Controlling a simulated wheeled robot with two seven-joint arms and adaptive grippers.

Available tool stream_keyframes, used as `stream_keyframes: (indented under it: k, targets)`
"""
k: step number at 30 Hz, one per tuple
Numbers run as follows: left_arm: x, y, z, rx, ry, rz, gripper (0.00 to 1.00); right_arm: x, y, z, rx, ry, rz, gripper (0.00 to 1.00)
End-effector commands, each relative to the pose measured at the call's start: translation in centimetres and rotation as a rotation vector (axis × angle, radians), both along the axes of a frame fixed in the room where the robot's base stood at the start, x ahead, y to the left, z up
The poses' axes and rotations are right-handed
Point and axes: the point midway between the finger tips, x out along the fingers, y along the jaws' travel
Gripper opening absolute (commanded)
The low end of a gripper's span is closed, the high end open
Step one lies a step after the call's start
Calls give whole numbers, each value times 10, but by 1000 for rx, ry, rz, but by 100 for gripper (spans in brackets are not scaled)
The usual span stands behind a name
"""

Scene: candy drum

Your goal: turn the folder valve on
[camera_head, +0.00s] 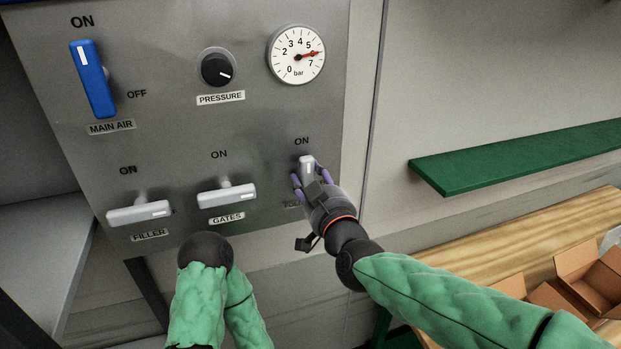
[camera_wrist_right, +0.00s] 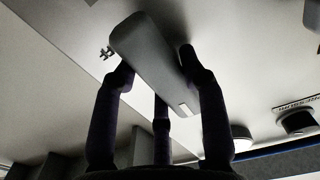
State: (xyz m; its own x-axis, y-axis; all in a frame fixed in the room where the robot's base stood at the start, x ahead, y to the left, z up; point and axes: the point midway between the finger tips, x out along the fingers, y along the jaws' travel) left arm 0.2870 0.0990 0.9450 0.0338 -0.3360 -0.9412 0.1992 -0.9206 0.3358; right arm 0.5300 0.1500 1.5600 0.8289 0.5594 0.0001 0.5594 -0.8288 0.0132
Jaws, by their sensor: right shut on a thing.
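The folder valve's white lever (camera_head: 306,167) is at the lower right of the grey panel, under an ON mark (camera_head: 301,141). Its visible end points up towards that mark. My right gripper (camera_head: 308,178) is shut on the lever and hides its lower part and most of the label below. In the right wrist view the lever (camera_wrist_right: 145,52) lies slanted between the dark fingers of my right gripper (camera_wrist_right: 160,68). A green sleeve with a dark joint shows at the bottom of the head view, but my left gripper does not show.
The white gates lever (camera_head: 227,195) and filler lever (camera_head: 139,213) lie roughly level. The blue main air lever (camera_head: 92,80) stands near upright towards ON. A pressure knob (camera_head: 217,69) and gauge (camera_head: 296,54) sit above. A green shelf (camera_head: 520,155) and wooden table (camera_head: 490,262) are at right.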

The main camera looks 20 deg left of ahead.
Motion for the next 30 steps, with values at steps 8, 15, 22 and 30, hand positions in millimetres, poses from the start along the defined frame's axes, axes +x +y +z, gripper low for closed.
stream_keyframes:
  k: [8, 15, 22, 30]
  targets:
    - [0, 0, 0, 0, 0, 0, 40, 0, 0, -2, -7, -1, 2, 51]
    - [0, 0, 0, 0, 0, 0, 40, 0, 0, -1, -4, -1, 1, 67]
    - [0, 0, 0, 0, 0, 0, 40, -2, -1, 0, -2, -1, 1, 67]
    - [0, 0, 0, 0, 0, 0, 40, -29, -19, 1, -1, -3, 1, 67]
